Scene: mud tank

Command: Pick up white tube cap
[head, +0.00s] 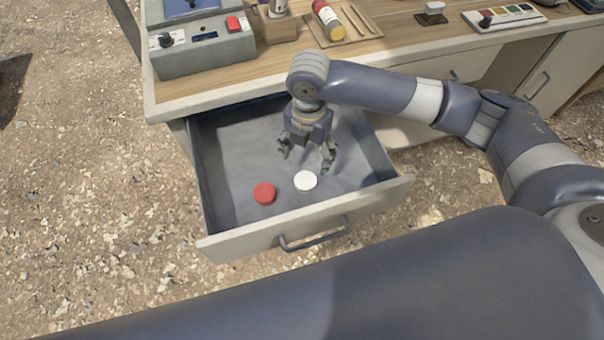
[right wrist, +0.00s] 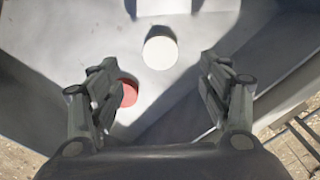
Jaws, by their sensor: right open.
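The white tube cap (head: 305,181) is a round disc lying on the floor of the open drawer. It also shows in the right wrist view (right wrist: 160,52), above the gap between the fingers. My right gripper (head: 306,157) points down inside the drawer, open and empty. It is just behind the white cap in the head view and apart from it. In the right wrist view its two fingers (right wrist: 158,85) are spread wide. My left gripper is not in view.
A red cap (head: 264,193) lies left of the white cap; in the right wrist view the left finger partly covers it (right wrist: 128,92). The drawer (head: 240,243) has walls around the caps and a front handle (head: 315,240). The tabletop (head: 270,62) overhangs its back.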

